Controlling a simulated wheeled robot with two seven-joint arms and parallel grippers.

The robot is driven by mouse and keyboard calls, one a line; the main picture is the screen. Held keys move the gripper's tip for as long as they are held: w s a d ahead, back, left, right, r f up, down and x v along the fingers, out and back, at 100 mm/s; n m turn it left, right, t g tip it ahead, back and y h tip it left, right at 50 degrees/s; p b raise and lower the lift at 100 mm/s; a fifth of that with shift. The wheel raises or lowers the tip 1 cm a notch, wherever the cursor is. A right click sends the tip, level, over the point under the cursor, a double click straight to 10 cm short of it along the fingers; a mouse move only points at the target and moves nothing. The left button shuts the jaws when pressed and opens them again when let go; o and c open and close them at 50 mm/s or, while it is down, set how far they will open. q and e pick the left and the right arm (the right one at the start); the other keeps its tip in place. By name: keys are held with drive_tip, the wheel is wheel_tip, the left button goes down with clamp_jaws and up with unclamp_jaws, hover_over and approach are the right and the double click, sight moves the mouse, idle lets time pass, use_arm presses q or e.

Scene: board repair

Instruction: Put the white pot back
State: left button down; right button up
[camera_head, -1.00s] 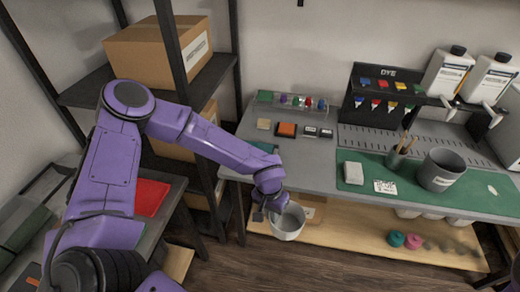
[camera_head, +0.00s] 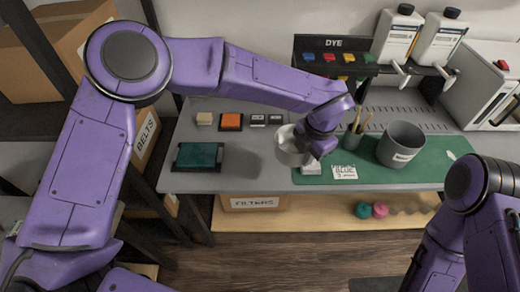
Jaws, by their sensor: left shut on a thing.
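The white pot (camera_head: 284,143) is in the middle of the camera_head view, over the grey worktop near the left edge of the green mat. My left gripper (camera_head: 303,150) is shut on the pot's right side. My arm covers part of the pot, and I cannot tell whether its base touches the worktop. My right arm shows at the lower right, but its gripper is out of view.
A grey pot (camera_head: 401,144), a brush holder (camera_head: 352,141), a label card (camera_head: 344,172) and a white block (camera_head: 311,168) are on the green mat (camera_head: 430,172). A teal-topped tray (camera_head: 198,156) is at left. The worktop between tray and pot is clear.

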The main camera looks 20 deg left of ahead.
use_arm(q)
drive_tip(key=shift+w+a+r+n, duration=0.1)
drive_tip(key=shift+w+a+n, duration=0.05)
drive_tip(key=shift+n, duration=0.25)
drive_tip(key=w+a+f+p, duration=0.1)
drive_tip(key=a+f, duration=0.2)
drive_tip(key=a, duration=0.1)
drive_tip(key=w+a+f+p, duration=0.2)
drive_tip(key=a+f, duration=0.1)
drive_tip(key=a, duration=0.1)
drive_tip(key=w+a+f+p, duration=0.2)
drive_tip(key=a+f, duration=0.1)
drive_tip(key=a, duration=0.1)
drive_tip(key=shift+f, duration=0.15)
wheel_tip(320, 180, down, 3)
drive_tip(key=shift+a+r+p, duration=0.1)
drive_tip(key=shift+a+p, duration=0.05)
drive_tip(key=shift+p, duration=0.15)
drive_tip(key=shift+w+f, duration=0.1)
drive_tip(key=shift+f, duration=0.25)
drive_tip(key=shift+f, duration=0.1)
drive_tip(key=c, duration=1.7)
unclamp_jaws()
drive_tip(key=o, duration=0.4)
